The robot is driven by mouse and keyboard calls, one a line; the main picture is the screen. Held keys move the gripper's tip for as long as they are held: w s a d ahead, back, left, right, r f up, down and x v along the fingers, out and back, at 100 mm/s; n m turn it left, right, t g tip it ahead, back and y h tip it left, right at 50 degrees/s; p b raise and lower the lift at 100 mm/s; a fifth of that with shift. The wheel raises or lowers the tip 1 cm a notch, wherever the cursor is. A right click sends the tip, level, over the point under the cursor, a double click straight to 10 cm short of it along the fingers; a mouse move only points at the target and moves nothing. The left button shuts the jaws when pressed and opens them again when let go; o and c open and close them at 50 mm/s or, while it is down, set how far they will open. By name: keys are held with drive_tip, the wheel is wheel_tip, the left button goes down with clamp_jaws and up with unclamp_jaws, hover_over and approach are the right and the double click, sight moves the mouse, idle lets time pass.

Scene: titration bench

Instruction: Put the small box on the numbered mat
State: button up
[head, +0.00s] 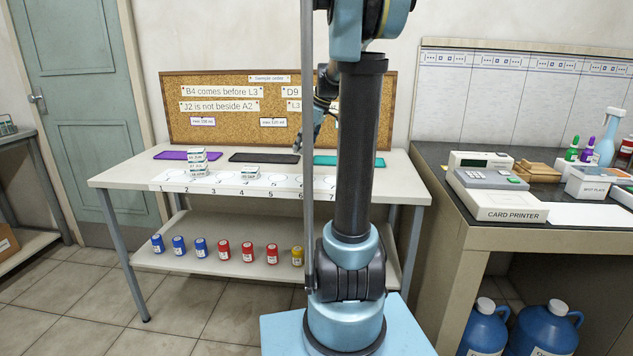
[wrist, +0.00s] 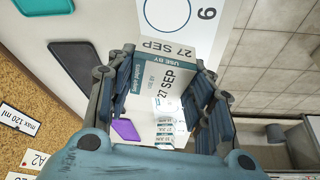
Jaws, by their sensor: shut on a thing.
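My gripper (wrist: 163,92) is shut on a small white box (wrist: 167,82) with a teal band marked USE BY 27 SEP. The box sits between both fingers in the wrist view. In that view the numbered mat (wrist: 202,38) shows its 6 and a circle just beyond the box. In the head view the white mat (head: 222,187) lies along the table front, with numbers 1 to 7. A stack of small boxes (head: 198,165) stands by 2, and a single box (head: 237,171) by 4. My gripper shows partly behind my arm there; the held box is hidden.
Purple (head: 187,155), black (head: 264,157) and teal (head: 345,161) trays lie at the table's back, before a cork board (head: 230,120) with notes. Coloured containers (head: 223,249) stand on the shelf below. A counter (head: 530,235) with a card printer stands at right.

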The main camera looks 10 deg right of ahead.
drive_tip(key=shift+d, duration=0.25)
drive_tip(key=shift+f, duration=0.15)
drive_tip(key=shift+f, duration=4.9)
drive_tip(key=o, duration=1.1)
drive_tip(key=shift+c, duration=0.2)
